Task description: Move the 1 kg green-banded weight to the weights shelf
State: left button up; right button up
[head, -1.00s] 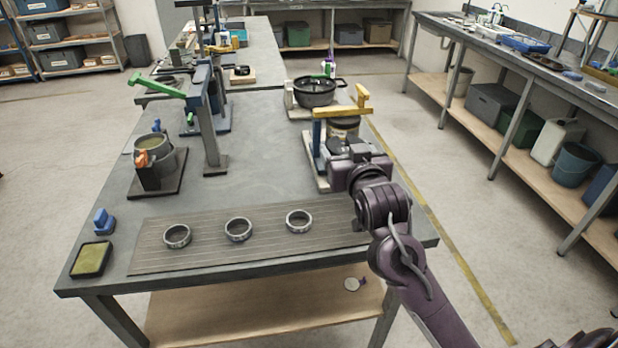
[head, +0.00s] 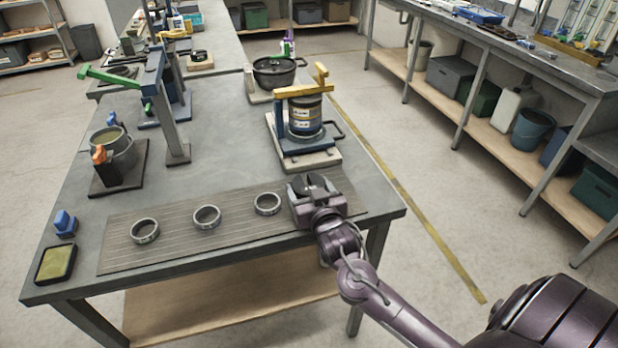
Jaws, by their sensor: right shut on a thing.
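My right gripper (head: 317,187) is over the right end of the striped mat (head: 180,240), near the table's front edge. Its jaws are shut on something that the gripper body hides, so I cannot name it. I cannot make out a green-banded weight or a weights shelf for sure. Three grey rings, a left one (head: 145,230), a middle one (head: 207,216) and a right one (head: 267,204), lie on the mat to the left of the gripper. A banded can (head: 304,117) stands in the yellow-levered frame (head: 290,142) behind the gripper. My left gripper is out of view.
A green-levered frame (head: 170,110) and a grey pot (head: 118,150) stand on the table's left side. A black pot (head: 274,72) stands at the back. A blue block (head: 64,223) and a green-topped pad (head: 56,264) lie front left. The table's middle is clear.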

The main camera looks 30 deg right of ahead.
jog(key=shift+f, duration=0.5)
jog(key=shift+f, duration=0.1)
jog(key=o, duration=1.1)
jog(key=shift+f, duration=0.2)
jog(key=o, duration=0.4)
jog(key=shift+r, duration=0.1)
